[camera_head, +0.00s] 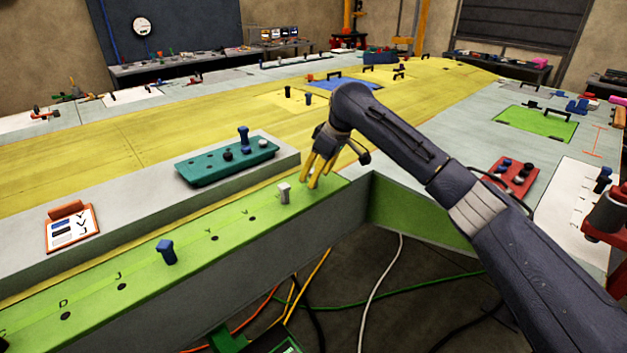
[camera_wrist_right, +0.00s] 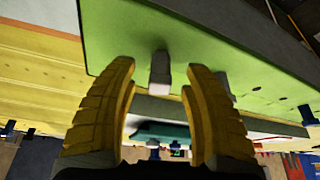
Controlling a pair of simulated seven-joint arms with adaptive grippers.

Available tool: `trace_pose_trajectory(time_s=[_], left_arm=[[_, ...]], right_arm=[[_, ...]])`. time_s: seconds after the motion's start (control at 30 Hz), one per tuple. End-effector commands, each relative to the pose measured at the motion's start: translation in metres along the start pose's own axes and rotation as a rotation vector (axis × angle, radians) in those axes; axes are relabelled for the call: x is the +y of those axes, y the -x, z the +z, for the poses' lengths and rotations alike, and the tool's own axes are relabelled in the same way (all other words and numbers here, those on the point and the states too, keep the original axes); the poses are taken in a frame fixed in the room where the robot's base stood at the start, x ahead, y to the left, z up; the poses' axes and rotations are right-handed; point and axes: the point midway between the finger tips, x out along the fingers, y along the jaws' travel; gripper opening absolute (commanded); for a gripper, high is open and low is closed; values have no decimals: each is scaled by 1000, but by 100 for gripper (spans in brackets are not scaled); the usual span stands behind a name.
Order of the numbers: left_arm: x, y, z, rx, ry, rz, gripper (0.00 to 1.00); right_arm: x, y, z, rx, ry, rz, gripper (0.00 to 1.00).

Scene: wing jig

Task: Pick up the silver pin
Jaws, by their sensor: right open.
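The silver pin (camera_head: 284,193) stands upright in the green strip along the near edge of the wing jig. My right gripper (camera_head: 312,181) is just to the right of it in the head view, with its yellow fingers pointing down. In the right wrist view the silver pin (camera_wrist_right: 160,72) shows between the two open fingertips (camera_wrist_right: 158,82), with a gap on both sides. The fingers hold nothing. My left gripper is not in view.
A blue pin (camera_head: 166,252) stands farther left on the green strip, among several empty holes. A teal tray (camera_head: 215,166) with a blue pin and dark knobs sits on the grey ledge behind. A red block (camera_head: 512,175) lies right of my arm. Cables hang below.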

Motion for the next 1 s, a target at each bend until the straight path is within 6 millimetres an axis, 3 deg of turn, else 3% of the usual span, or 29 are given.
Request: trace_pose_trajectory(time_s=[0.2, 0.5, 0.9, 1.0], left_arm=[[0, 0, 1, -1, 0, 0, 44], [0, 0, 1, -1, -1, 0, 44], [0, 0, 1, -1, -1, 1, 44], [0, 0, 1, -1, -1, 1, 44]], right_arm=[[0, -16, -1, 0, 0, 0, 49], [0, -17, -1, 0, 0, 1, 49], [0, -17, -1, 0, 0, 1, 2], [0, -17, -1, 0, 0, 1, 0]])
